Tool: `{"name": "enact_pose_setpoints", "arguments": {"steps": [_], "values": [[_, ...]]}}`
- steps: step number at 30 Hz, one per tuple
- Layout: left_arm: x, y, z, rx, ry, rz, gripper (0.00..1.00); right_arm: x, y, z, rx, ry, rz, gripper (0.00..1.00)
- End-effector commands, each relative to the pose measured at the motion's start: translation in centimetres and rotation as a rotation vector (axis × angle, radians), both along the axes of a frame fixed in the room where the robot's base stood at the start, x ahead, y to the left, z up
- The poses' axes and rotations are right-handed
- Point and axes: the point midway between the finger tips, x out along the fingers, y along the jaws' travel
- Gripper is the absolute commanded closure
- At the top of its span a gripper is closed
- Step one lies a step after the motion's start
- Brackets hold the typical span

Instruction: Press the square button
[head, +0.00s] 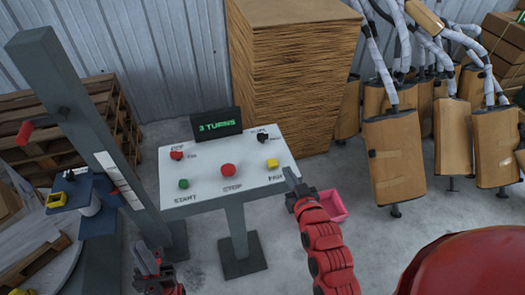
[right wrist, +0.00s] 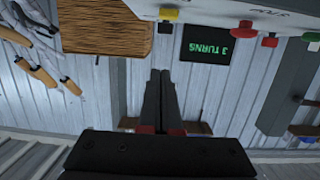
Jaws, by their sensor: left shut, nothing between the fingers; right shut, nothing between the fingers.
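The square button is a yellow block (head: 272,163) on the right side of the white control panel (head: 211,199). It also shows at the top of the right wrist view (right wrist: 168,14). My right gripper (head: 290,178) is shut and empty, just off the panel's right edge, to the right of and slightly nearer than the yellow button; it looks apart from it. In the right wrist view its closed fingers (right wrist: 160,82) point below the button. My left gripper (head: 150,262) is shut and empty, low in front of the panel's left side.
The panel also holds a green button (head: 183,184), a red button (head: 228,170), a red knob (head: 176,155) and a black knob (head: 262,138). A display (head: 216,123) reads "3 TURNS". A grey post (head: 85,125) stands left; a pink bin (head: 332,205) and hanging mufflers (head: 396,155) are right.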

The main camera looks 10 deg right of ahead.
Motion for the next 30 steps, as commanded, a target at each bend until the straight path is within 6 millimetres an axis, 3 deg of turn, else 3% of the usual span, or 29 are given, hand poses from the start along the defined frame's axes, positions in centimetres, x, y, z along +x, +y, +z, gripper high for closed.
{"name": "enact_pose_setpoints", "arguments": {"steps": [17, 23, 27, 30], "values": [[0.0, 0.0, -0.1, 0.0, 0.0, 0.0, 1.0, -0.1, 0.4, -0.4, -0.003, 0.048, 0.018, 1.0], [0.0, 0.0, -3.1, 0.0, 0.0, 0.0, 1.0, 2.0, 0.6, -1.4, -0.003, 0.042, 0.02, 1.0], [0.0, 0.0, -3.0, 0.0, 0.0, 0.0, 1.0, 4.9, 0.7, -1.4, -0.003, 0.046, 0.021, 1.0], [0.0, 0.0, -1.4, 0.0, -0.001, 0.0, 1.0, 6.5, 0.7, -1.4, -0.002, 0.051, 0.02, 1.0]]}}
